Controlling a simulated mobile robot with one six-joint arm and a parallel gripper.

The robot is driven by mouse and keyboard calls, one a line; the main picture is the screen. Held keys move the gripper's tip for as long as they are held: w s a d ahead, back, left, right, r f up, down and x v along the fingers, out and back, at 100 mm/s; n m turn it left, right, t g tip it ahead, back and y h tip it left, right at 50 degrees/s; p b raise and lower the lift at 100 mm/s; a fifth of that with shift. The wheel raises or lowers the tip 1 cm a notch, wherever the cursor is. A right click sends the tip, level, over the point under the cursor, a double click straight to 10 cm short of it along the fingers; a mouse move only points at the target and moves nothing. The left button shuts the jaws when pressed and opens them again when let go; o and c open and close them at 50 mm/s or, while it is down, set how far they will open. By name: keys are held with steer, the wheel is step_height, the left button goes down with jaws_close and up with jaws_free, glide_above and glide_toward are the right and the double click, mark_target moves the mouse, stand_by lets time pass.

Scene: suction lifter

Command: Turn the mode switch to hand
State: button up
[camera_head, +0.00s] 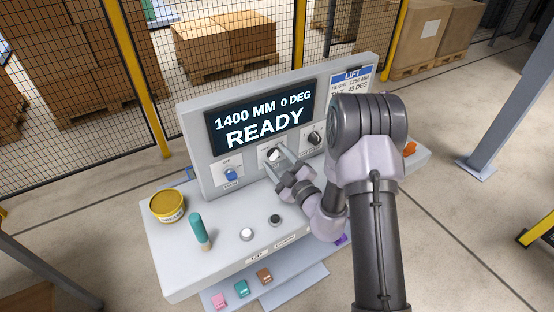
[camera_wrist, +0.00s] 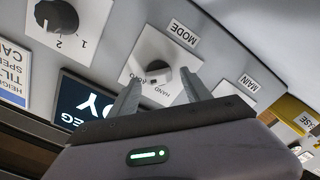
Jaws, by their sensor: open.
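The mode switch (camera_wrist: 158,72) is a dark round knob with a pale grip on a white plate, labelled MODE, with HAND among the markings around it. It also shows in the head view (camera_head: 273,155) on the upright panel, below the display. Which marking it points to is hard to tell. My gripper (camera_head: 280,159) is open in front of it. In the wrist view my two fingertips (camera_wrist: 161,80) stand apart, one toward each side of the knob. I cannot tell whether either finger touches it.
The display (camera_head: 262,122) reads 1400 MM, 0 DEG, READY. A blue main switch (camera_head: 232,174) and a dark numbered knob (camera_head: 314,137) flank the mode switch. Mesh fencing stands behind.

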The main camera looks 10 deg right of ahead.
jaws_close()
steer(key=shift+n, duration=0.3)
steer(key=n+p, duration=0.1)
steer(key=n, duration=0.2)
steer(key=shift+a+f+n, duration=0.1)
steer(key=shift+n, duration=0.2)
steer(key=n, duration=0.4)
steer(key=shift+f+n, duration=0.2)
steer(key=shift+n, duration=0.1)
steer(key=n, duration=0.4)
steer(key=shift+f, duration=0.15)
steer(key=shift+f+n+b, duration=0.1)
steer(key=shift+n+b, duration=0.7)
steer(key=shift+n, duration=1.7)
